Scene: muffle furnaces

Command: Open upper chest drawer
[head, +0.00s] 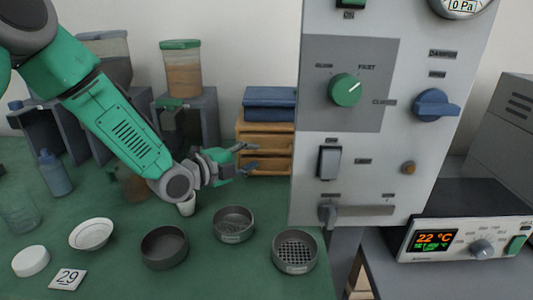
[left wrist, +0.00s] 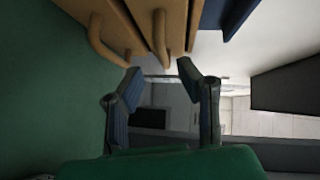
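The small wooden chest (head: 265,148) stands on the green table, left of the furnace panel, with blue boxes on top. Its upper drawer (head: 267,142) looks closed. In the left wrist view the chest is turned sideways. Two curved wooden handles show there: one nearer the table (left wrist: 97,35) and one higher up (left wrist: 160,38), nearer the blue box. My left gripper (head: 249,157) is open and empty in front of the chest. In the left wrist view its fingertips (left wrist: 160,70) are spread just below the higher handle; contact cannot be told. My right gripper is out of view.
The grey furnace panel (head: 345,130) rises close to the right of the chest. Sieves (head: 234,224), a white dish (head: 91,234) and a number card (head: 68,279) lie on the table. Bottles and clear-bodied containers (head: 182,70) stand at the left and back.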

